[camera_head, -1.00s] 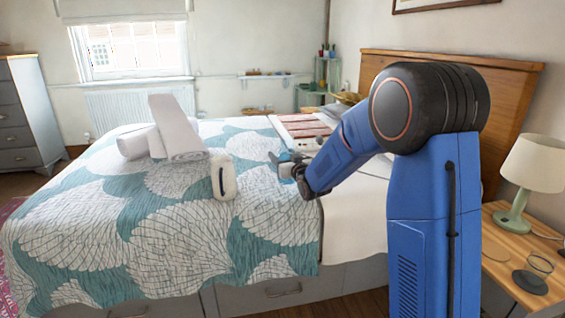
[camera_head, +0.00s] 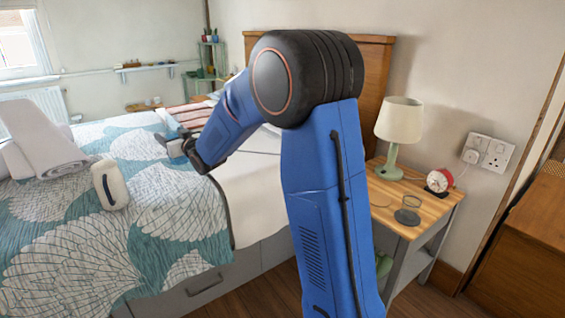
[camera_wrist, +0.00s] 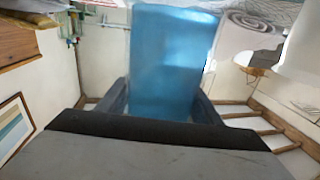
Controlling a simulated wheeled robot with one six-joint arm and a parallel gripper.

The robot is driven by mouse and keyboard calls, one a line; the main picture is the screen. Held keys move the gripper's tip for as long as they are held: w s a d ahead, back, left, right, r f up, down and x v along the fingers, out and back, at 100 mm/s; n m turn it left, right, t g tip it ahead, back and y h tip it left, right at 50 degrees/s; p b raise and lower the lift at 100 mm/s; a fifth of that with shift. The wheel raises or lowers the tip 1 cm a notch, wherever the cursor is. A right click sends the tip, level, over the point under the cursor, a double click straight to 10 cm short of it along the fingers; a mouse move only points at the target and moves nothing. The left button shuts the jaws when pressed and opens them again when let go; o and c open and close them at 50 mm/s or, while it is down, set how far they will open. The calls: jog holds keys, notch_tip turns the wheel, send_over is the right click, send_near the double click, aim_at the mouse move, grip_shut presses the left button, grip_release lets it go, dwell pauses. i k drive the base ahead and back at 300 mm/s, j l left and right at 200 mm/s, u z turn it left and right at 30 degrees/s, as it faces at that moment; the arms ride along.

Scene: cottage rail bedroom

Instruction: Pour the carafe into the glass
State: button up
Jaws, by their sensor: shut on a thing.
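My gripper (camera_head: 178,148) is shut on the blue, see-through carafe. The carafe (camera_wrist: 172,60) fills the middle of the wrist view between the two dark fingers. A clear glass (camera_head: 410,203) stands on the bedside table at right, on or just over a dark round disc (camera_head: 406,217). The gripper and carafe are well to the left of the glass, with my arm between them in the head view. The liquid inside the carafe cannot be made out.
The bedside table (camera_head: 425,209) also holds a lamp (camera_head: 398,122) and a red-and-white clock (camera_head: 439,180) behind the glass. The bed (camera_head: 185,195) carries rolled towels (camera_head: 45,140) and a white object (camera_head: 110,185). A wooden cabinet (camera_head: 530,240) stands at far right.

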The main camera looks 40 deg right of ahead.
aim_at(410, 206)
jog(key=k+l, duration=0.15)
jog(key=k, duration=0.35)
jog(key=k+l, duration=0.15)
jog(key=k, duration=0.35)
